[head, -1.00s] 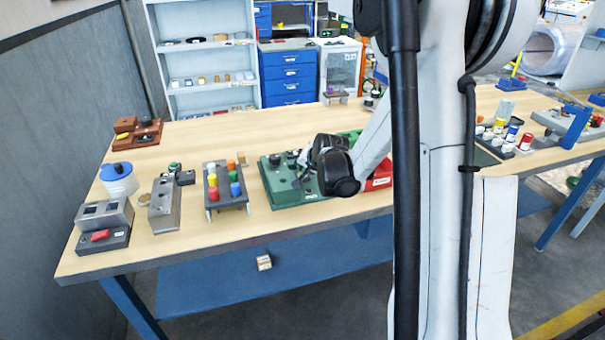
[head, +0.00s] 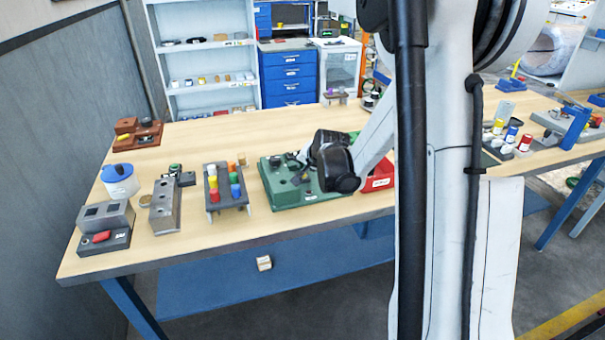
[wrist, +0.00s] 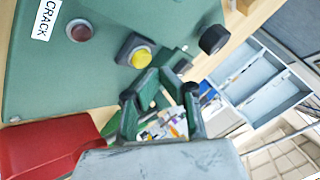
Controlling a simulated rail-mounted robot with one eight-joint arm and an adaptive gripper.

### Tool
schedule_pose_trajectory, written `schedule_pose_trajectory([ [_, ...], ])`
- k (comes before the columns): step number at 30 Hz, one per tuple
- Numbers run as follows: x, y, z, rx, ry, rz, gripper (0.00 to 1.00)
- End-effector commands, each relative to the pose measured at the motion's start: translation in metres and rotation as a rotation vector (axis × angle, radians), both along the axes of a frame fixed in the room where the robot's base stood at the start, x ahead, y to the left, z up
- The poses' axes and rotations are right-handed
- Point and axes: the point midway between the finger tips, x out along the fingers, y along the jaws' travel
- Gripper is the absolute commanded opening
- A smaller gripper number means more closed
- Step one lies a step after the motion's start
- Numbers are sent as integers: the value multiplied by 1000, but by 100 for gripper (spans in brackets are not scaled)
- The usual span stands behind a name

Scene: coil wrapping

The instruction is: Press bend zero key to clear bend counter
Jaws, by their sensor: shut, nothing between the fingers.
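A green panel box (head: 305,198) stands near the front edge of the wooden bench. It fills the upper left of the wrist view (wrist: 60,90). There it bears a yellow button (wrist: 141,58) in a dark square housing, a dark red button (wrist: 82,31) beside a CRACK label, and a black knob (wrist: 213,39). I read no bend zero label, so I cannot tell which control is that key. My gripper (wrist: 162,88) is shut and empty, its fingertips close to the yellow button in the picture; contact is unclear. In the head view my gripper (head: 304,170) is over the green box.
A red box (head: 378,180) adjoins the green box on the right. A rack of coloured cylinders (head: 226,186), a grey block (head: 164,207) and a grey unit with a red switch (head: 104,228) stand to the left. The bench behind them is largely clear.

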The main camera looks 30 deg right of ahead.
Motion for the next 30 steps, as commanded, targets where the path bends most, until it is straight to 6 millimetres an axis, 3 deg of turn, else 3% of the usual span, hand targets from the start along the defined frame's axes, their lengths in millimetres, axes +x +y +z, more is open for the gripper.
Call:
schedule_pose_trajectory([
  [8,0,0,6,0,0,0,0],
  [24,0,0,50,0,0,0,0],
  [30,0,0,50,0,0,0,0],
])
